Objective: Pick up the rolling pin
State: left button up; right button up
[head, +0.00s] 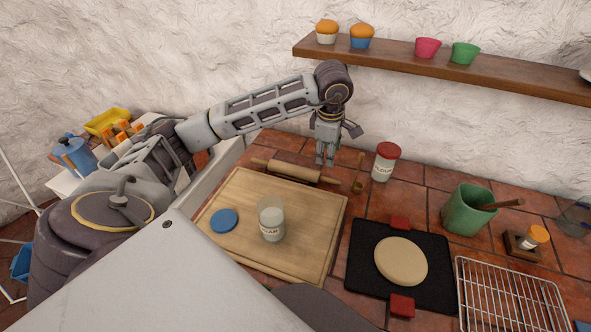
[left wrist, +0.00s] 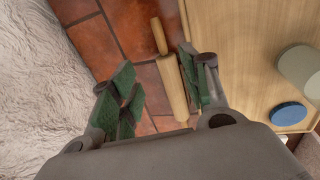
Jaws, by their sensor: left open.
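The rolling pin (head: 296,171) is light wood and lies on the red tiles along the far edge of the wooden board (head: 322,230). In the left wrist view the rolling pin (left wrist: 172,88) shows between my finger pads, closer to the right-hand pads. My left gripper (head: 325,160) points down just beyond the pin's right end in the head view. It also shows in the left wrist view (left wrist: 160,75), open with its green pads apart and nothing held. Its exact height above the pin is hard to tell. My right gripper is in neither view.
A small wooden utensil (head: 358,172) and a red-lidded flour jar (head: 383,165) stand right of the gripper. A glass jar (head: 271,222) and blue lid (head: 224,220) sit on the board. A black mat (head: 362,262) holds a dough disc. The wall is close behind.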

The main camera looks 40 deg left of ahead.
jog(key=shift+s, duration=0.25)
pick_arm(q)
send_over(326, 178)
jog(key=shift+s+d+f+p, duration=0.15)
jog(key=shift+f+p, duration=0.1)
jog(key=shift+f, duration=1.85)
jog(key=shift+s+a+f+p, duration=0.1)
jog(key=shift+s+f+p, duration=0.1)
jog(key=shift+f, duration=1.9)
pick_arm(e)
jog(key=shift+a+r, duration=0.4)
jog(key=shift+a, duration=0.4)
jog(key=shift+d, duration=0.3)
pick_arm(q)
jog(key=shift+d+f, duration=0.1)
jog(key=shift+f, duration=0.3)
jog(key=f, duration=0.2)
jog(key=f+p, duration=0.1)
jog(key=shift+w+f, duration=0.2)
jog(key=shift+w, duration=0.1)
jog(key=shift+w+f, duration=0.1)
jog(key=shift+f, duration=0.35)
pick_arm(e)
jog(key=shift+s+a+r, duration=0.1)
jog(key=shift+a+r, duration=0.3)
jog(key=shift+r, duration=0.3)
